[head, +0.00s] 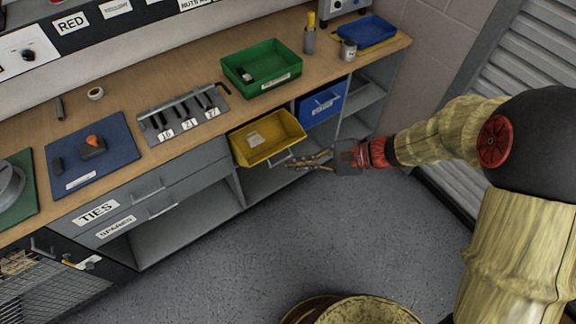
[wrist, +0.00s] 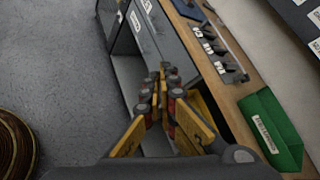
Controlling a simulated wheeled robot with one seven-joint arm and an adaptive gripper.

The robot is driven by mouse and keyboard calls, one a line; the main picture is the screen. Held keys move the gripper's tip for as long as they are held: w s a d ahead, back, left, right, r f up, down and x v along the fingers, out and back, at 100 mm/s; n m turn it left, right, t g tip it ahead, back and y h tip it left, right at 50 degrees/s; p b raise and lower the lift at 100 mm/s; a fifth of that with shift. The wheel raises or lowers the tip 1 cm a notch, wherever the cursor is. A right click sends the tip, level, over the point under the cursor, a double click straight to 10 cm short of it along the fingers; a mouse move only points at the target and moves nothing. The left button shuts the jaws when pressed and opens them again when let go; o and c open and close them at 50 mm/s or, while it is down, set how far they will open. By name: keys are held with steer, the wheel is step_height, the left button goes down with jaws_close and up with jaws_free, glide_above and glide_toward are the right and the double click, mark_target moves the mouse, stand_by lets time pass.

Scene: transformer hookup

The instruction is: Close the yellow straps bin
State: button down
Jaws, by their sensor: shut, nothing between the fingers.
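The yellow straps bin (head: 266,152) is pulled out from under the workbench and tilts forward, so its open top shows. A pale item (head: 254,138) lies inside it. A grey handle (head: 281,160) is on its front. My gripper (head: 296,164) is shut and empty, just to the right of the bin's front and close to the handle. I cannot tell whether it touches. In the wrist view the closed fingers (wrist: 161,82) point along the bench front, and part of the yellow bin (wrist: 205,112) shows behind them, mostly hidden.
A blue bin (head: 320,103) sits right of the yellow bin. A green tray (head: 262,68), a tool rack (head: 183,112) and a blue mat (head: 92,155) are on the benchtop. Grey drawers (head: 150,193) are to the left. The floor (head: 270,240) in front is clear.

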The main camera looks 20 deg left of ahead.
steer(key=w+a+f+m+t+y+p, duration=0.3)
steer(key=w+a+f+m+t+p, duration=0.15)
steer(key=w+f+m, duration=0.5)
steer(key=s+d+f+m+t+h+p, duration=0.1)
steer(key=d+f+m+t+h+p, duration=0.2)
steer(key=f, duration=0.7)
steer(key=s+d+f+m+t+h, duration=0.15)
steer(key=d+f+m+t, duration=0.25)
steer(key=f, duration=0.6)
steer(key=w+a+b, duration=0.2)
steer(key=w+a, duration=0.6)
steer(key=a, duration=0.1)
steer(key=shift+w+a+f+b, duration=0.3)
steer(key=shift+f, duration=0.05)
steer(key=shift+r+m, duration=0.1)
steer(key=shift+m, duration=0.15)
